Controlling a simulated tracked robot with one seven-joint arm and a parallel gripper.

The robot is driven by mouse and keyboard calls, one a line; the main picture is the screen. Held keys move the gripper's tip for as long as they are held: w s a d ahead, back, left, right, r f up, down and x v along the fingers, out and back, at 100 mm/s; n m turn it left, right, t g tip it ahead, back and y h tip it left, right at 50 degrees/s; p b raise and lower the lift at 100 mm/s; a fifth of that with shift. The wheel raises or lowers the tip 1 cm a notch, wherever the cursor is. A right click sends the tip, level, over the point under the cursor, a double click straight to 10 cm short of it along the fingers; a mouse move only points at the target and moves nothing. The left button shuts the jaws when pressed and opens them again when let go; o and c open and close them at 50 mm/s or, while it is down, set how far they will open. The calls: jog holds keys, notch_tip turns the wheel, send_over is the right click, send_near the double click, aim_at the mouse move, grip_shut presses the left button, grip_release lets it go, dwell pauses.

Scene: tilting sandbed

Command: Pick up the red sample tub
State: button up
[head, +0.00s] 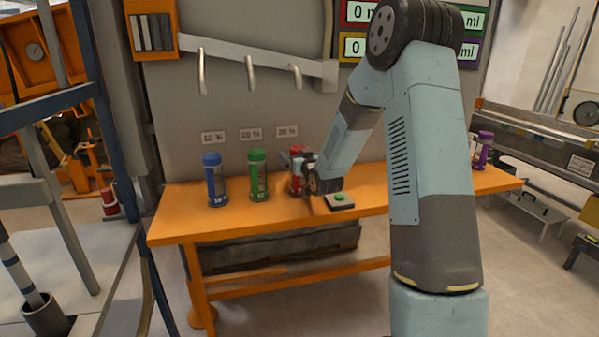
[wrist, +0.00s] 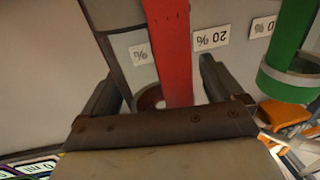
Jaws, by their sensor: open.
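The red sample tub (head: 295,184) stands on the orange table, third from the left, and is partly hidden behind my gripper (head: 297,163) in the head view. In the wrist view, which is upside down, the red tub (wrist: 172,50) passes between the two fingers of my gripper (wrist: 160,78). The fingers are open, one on each side of it. A gap shows on the left side; I cannot tell whether the right finger touches the tub.
A green tub (head: 258,176) and a blue tub (head: 214,180) stand to the left on the orange table (head: 180,225). A small box with a green button (head: 340,200) lies to the right. A purple tub (head: 484,150) is farther right. Hooks (head: 250,73) hang above.

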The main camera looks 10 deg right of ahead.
jog(key=shift+w, duration=0.15)
jog(key=c, duration=1.7)
jog(key=shift+o, duration=0.2)
